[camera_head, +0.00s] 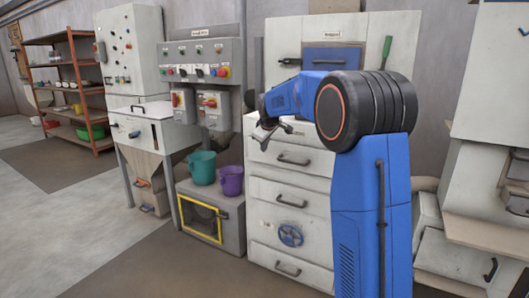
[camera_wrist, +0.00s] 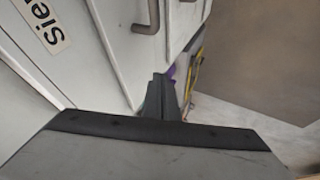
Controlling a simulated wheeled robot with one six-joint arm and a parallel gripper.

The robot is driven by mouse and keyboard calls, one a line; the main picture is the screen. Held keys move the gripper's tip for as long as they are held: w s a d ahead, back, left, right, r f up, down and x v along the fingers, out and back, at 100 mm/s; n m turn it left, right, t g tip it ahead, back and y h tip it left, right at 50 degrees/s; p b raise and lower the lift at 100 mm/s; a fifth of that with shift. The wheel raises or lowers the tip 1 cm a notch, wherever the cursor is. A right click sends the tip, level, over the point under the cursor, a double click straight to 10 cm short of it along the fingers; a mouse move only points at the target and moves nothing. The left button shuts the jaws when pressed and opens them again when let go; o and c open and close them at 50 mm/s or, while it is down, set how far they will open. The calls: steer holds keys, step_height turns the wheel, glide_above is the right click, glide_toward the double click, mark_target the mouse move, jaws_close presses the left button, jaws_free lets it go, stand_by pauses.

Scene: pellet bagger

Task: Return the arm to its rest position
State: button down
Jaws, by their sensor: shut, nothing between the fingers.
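My gripper (camera_head: 263,134) hangs at the end of my blue arm, in front of the white drawer cabinet (camera_head: 290,187) near its upper left. In the wrist view its dark fingers (camera_wrist: 162,97) are together and hold nothing. The arm is folded: the large black joint sits above the blue column, and the forearm reaches left from it. The gap between the fingers and the cabinet front cannot be judged.
A teal bucket (camera_head: 202,167) and a purple bucket (camera_head: 231,181) stand on a low grey unit with a yellow-framed opening (camera_head: 200,219). A control panel (camera_head: 203,70) is above them. A red shelf rack (camera_head: 68,90) is far left. Open floor (camera_head: 60,215) lies at left.

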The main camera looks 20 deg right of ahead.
steer(key=s+a+r+m, duration=0.1)
steer(key=s+a, duration=0.2)
steer(key=s, duration=0.7)
steer(key=s+a+r+m+g, duration=0.1)
steer(key=s+a, duration=0.2)
steer(key=s, duration=0.7)
steer(key=s+a+r+m, duration=0.1)
steer(key=s+a, duration=0.1)
steer(key=s, duration=0.8)
steer(key=s+a+f+m, duration=0.1)
steer(key=s+f, duration=0.3)
steer(key=s, duration=0.5)
steer(key=s+a+f+m+g+y, duration=0.1)
steer(key=s+a+f, duration=0.1)
steer(key=s+f, duration=0.3)
steer(key=s+a+f+m, duration=0.1)
steer(key=s+f, duration=0.4)
steer(key=s, duration=0.8)
steer(key=shift+s+a+y, duration=0.3)
steer(key=shift+a, duration=0.15)
steer(key=shift+r, duration=0.1)
